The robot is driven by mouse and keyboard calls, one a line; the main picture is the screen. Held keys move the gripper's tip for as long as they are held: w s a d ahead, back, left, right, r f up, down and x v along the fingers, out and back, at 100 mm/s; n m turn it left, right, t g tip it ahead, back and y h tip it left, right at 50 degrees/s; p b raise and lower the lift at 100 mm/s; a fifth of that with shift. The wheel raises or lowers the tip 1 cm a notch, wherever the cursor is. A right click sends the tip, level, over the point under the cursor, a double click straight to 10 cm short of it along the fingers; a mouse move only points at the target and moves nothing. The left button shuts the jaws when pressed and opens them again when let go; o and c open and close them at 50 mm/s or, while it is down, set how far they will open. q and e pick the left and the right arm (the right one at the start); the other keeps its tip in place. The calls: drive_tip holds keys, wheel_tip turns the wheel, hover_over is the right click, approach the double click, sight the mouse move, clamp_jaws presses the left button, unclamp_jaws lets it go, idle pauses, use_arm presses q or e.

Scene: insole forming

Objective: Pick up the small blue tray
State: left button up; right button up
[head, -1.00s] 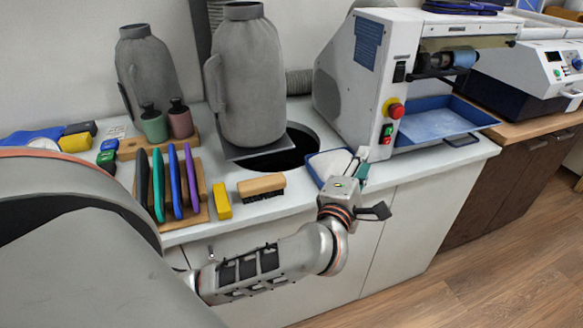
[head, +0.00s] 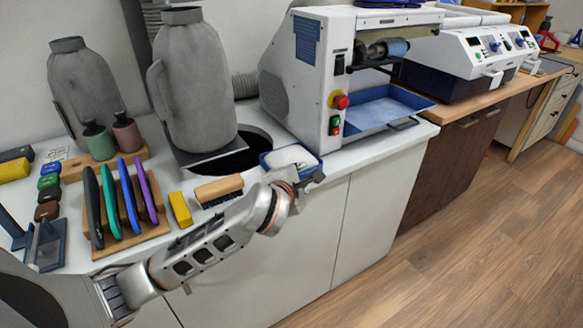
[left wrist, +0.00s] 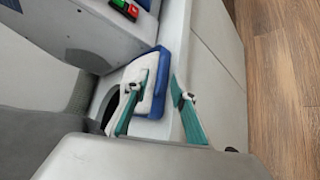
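The small blue tray (head: 267,164) stands near the front edge of the white counter, with white material inside it. It also shows in the left wrist view (left wrist: 158,92) with its blue rim toward the counter edge. My left gripper (head: 309,174) is at the tray's front right side. In the left wrist view its two green fingers (left wrist: 160,92) are apart, one over the tray's white inside and the other beyond the outer rim, with the rim between them. I cannot tell whether either finger touches it. My right gripper is not in view.
A white machine (head: 315,80) with a larger blue tray (head: 392,106) stands just right of the small tray. A wooden brush (head: 218,188), a yellow block (head: 180,209) and a rack of coloured insoles (head: 128,215) lie to the left. A dark round opening (head: 245,155) is behind.

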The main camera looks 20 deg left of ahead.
use_arm(q)
drive_tip(key=shift+w+f, duration=0.3)
drive_tip(key=shift+w, duration=0.25)
clamp_jaws()
drive_tip(key=shift+r, duration=0.1)
drive_tip(key=shift+r, duration=0.1)
